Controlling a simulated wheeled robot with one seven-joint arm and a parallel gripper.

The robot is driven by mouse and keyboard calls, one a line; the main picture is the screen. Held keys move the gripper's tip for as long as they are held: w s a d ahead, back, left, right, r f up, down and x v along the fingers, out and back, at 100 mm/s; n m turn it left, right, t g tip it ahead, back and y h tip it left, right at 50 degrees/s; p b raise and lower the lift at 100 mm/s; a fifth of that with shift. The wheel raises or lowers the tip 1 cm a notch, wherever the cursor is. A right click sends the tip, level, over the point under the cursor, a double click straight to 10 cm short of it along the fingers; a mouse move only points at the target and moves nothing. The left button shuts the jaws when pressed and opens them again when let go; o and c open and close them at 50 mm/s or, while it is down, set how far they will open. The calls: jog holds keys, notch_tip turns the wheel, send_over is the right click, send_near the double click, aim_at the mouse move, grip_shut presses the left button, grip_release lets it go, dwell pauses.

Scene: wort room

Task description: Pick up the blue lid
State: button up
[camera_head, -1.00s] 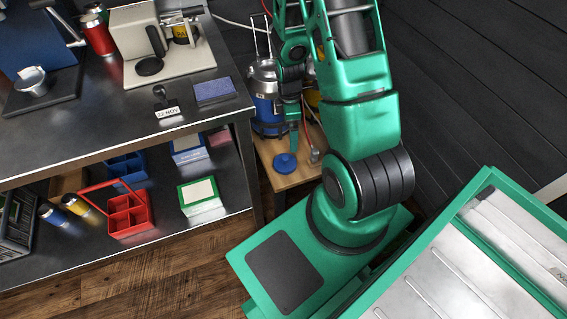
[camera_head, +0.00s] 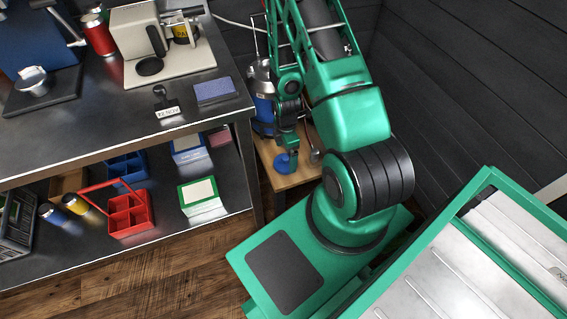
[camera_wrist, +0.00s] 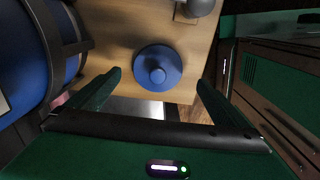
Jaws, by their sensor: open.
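The blue lid (camera_wrist: 158,66) is round with a small knob on top. It lies on a light wooden surface (camera_wrist: 112,38), close to its edge. In the head view the lid (camera_head: 283,164) is small and partly hidden behind my gripper (camera_head: 292,158). In the wrist view my gripper (camera_wrist: 158,88) is open, with one green finger on either side of the lid's near part. The fingers look empty. I cannot tell how high they are above the lid.
A blue cylindrical vessel (camera_wrist: 28,55) with a dark band stands close on the left. A grey metal piece (camera_wrist: 198,8) sits behind the lid. A dark metal workbench (camera_head: 90,115) with a lower shelf stands to the left in the head view.

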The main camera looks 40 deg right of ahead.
aim_at(284, 157)
jog(key=shift+w+a+f, duration=0.1)
jog(key=shift+w+f, duration=0.05)
jog(key=shift+f, duration=1.1)
jog(key=shift+w+a+f, duration=0.1)
jog(key=shift+w+f, duration=0.05)
jog(key=shift+f, duration=1.1)
jog(key=shift+c, duration=0.2)
jog(key=c, duration=1.3)
jog(key=shift+o, duration=0.2)
